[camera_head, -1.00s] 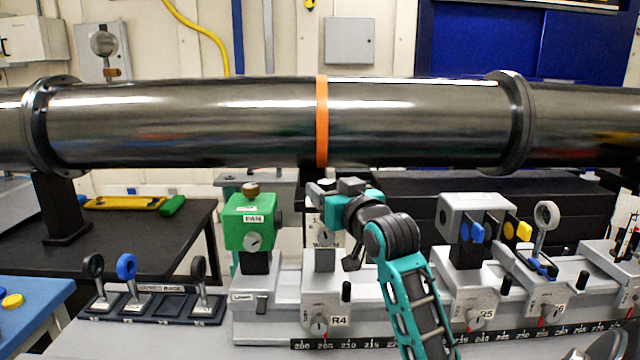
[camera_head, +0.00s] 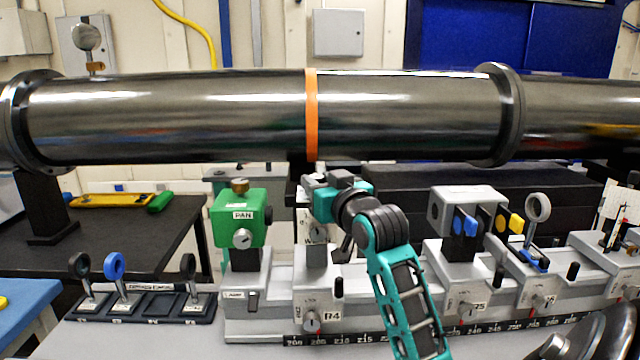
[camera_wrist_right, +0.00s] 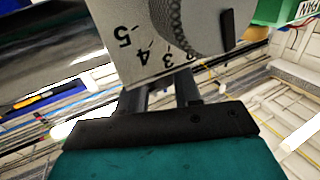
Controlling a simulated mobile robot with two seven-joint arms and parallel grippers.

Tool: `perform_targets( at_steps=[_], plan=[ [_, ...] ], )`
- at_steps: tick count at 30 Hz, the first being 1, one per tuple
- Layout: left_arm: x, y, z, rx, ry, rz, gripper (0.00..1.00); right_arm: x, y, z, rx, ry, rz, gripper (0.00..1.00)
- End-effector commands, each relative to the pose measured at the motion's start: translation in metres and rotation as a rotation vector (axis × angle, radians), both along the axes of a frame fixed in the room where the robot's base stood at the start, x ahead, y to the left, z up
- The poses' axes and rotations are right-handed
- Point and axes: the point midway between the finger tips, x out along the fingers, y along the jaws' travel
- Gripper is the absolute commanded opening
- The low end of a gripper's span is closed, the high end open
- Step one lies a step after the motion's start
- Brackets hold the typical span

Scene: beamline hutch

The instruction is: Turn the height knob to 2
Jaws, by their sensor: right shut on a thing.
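The height knob (camera_wrist_right: 188,32) is a ribbed round shape on a pale dial plate (camera_wrist_right: 120,50) in the right wrist view. The figures 5, 4 and 3 show upside down around it. My right gripper (camera_head: 314,187) is below the tube, right of the green PAN box. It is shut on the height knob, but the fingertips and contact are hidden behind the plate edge. The fingers (camera_wrist_right: 164,95) show as two dark bars close together. My left gripper is not in view.
A large dark tube (camera_head: 190,120) with an orange band runs just above my right gripper. The green PAN box (camera_head: 240,215) stands to its left. A grey rail with carriers R4 (camera_head: 318,290) and others lies below. A black holder (camera_head: 145,303) bears several ring-shaped optics.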

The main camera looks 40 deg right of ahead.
Motion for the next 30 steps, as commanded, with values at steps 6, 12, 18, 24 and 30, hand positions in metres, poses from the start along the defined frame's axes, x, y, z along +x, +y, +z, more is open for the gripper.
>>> perform_targets(
  at_steps=[6,12,18,24,30],
  plan=[
    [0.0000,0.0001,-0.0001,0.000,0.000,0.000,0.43,-0.0001,-0.0005,0.0002,-0.002,0.000,0.004,0.03],
    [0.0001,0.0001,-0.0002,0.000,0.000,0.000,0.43,-0.0003,-0.0025,-0.0001,-0.007,0.001,0.070,0.03],
    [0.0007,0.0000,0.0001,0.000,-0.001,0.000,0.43,-0.0007,-0.0031,0.0004,-0.004,0.000,0.124,0.03],
    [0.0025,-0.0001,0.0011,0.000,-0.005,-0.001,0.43,-0.0007,-0.0028,0.0006,-0.001,-0.001,0.130,0.03],
    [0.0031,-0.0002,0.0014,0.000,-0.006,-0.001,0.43,-0.0007,-0.0028,0.0007,-0.001,-0.001,0.130,0.41]
  ],
)
